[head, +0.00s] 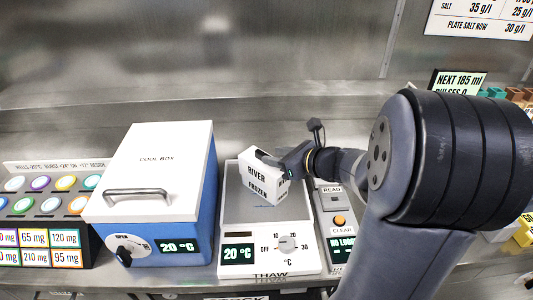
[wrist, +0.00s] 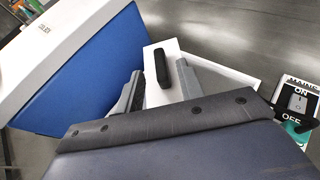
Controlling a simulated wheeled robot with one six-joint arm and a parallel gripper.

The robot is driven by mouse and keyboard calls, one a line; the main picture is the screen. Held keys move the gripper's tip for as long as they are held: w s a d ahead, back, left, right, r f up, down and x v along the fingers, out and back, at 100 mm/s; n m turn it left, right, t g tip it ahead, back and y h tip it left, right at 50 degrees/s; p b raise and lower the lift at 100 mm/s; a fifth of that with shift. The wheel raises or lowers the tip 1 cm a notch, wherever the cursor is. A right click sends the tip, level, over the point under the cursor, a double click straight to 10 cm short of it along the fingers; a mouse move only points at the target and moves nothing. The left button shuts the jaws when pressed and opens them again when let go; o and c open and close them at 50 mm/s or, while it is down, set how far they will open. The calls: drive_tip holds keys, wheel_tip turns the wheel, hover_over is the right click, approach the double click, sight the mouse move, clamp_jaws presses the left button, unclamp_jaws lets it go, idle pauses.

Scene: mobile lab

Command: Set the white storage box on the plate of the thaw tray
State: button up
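The white storage box (head: 258,184), lettered "RIVER FROZEN", is on the grey plate (head: 237,205) of the thaw tray, turned at an angle to it. It appears to rest on the plate, but its underside is hidden. In the wrist view, the black handle (wrist: 162,68) on top of the white box (wrist: 150,55) stands between the two grey fingers of my gripper (wrist: 160,82). A gap shows on each side of the handle, so my gripper looks open around it. In the head view, my gripper (head: 275,160) is at the top of the box and partly hides it.
A blue cool box (head: 209,190) with a white lid stands close left of the thaw tray (head: 270,255). A panel with READ and CLEAR buttons (head: 338,222) is close on the right, under my arm. A rack of coloured wells (head: 50,205) is at far left.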

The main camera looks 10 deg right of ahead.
drive_tip(key=v, duration=0.7)
